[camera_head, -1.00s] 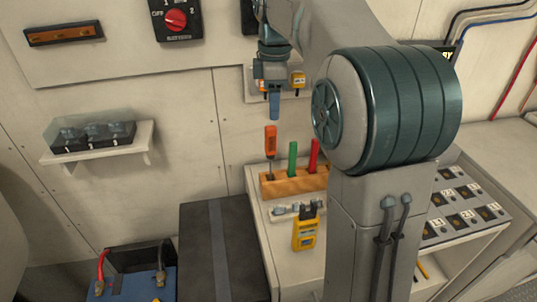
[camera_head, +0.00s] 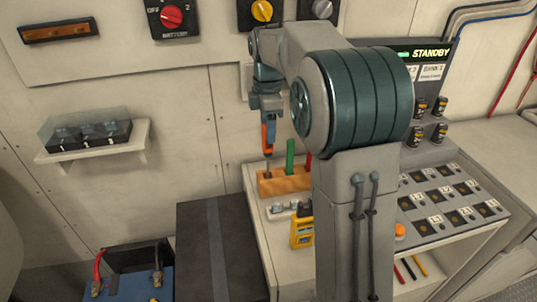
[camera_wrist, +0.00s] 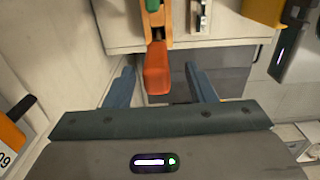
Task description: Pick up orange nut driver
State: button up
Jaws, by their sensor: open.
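The orange nut driver (camera_head: 270,137) stands upright in the wooden holder (camera_head: 284,184), at its left end, with its shaft in the block. My gripper (camera_head: 267,125) is right above it in the head view, pointing down, with its blue fingers at the height of the handle. In the wrist view the orange handle (camera_wrist: 157,68) lies between the two open blue fingers (camera_wrist: 160,88), with a gap on each side. A green-handled tool (camera_head: 290,153) stands beside it in the holder. A red-handled tool (camera_head: 308,162) is mostly hidden behind my arm.
A yellow multimeter (camera_head: 301,231) lies on the bench in front of the holder. A switch panel (camera_head: 450,205) is to the right. A dark box (camera_head: 205,250) stands left of the bench. The wall (camera_head: 190,130) rises close behind the holder.

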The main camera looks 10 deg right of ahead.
aim_at(268, 161)
jog(key=shift+w+f, duration=0.15)
jog(key=shift+f, duration=1.85)
grip_shut()
jog(key=shift+r, duration=0.1)
